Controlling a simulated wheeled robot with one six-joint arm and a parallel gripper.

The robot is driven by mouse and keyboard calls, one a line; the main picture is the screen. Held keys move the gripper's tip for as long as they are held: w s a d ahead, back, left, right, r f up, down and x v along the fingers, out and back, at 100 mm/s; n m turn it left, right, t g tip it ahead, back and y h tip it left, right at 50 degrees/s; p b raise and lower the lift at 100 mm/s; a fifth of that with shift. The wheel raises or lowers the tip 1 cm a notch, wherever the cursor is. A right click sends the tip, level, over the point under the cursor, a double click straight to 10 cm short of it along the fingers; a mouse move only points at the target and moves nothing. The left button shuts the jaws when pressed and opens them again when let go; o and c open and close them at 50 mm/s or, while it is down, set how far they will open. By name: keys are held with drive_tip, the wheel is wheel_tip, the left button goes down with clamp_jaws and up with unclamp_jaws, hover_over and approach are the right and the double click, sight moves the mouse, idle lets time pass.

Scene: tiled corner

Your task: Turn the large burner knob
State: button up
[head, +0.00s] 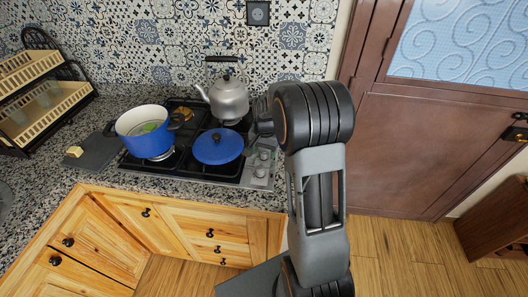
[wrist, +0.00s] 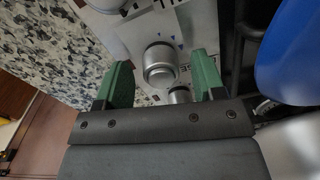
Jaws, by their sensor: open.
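A round silver burner knob (wrist: 160,62) lies on the metal control strip, between and a little beyond the green fingertips of my gripper (wrist: 163,60) in the wrist view. My gripper is open, with a finger on each side of the knob and visible gaps, so I see no grip on it. A second, smaller-looking knob (wrist: 180,95) is partly hidden behind the gripper's palm edge. In the head view, the small knobs (head: 262,157) show at the right side of the stove (head: 228,178), beside my arm. My gripper is mostly hidden there by my arm.
A blue pot (head: 148,142) and a blue lid or pan (head: 218,147) stand on the stove. A silver kettle (head: 229,98) is at the back right. A cutting board (head: 95,152) and dish rack (head: 40,95) are at left. A brown door (head: 430,140) stands at right.

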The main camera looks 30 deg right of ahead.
drive_tip(key=shift+f, duration=0.45)
drive_tip(key=shift+c, duration=0.4)
drive_tip(key=c, duration=0.8)
drive_tip(key=shift+c, duration=0.2)
drive_tip(key=n+b, duration=0.1)
drive_tip(key=n, duration=0.9)
drive_tip(key=shift+n, duration=0.3)
drive_tip(key=shift+r, duration=0.1)
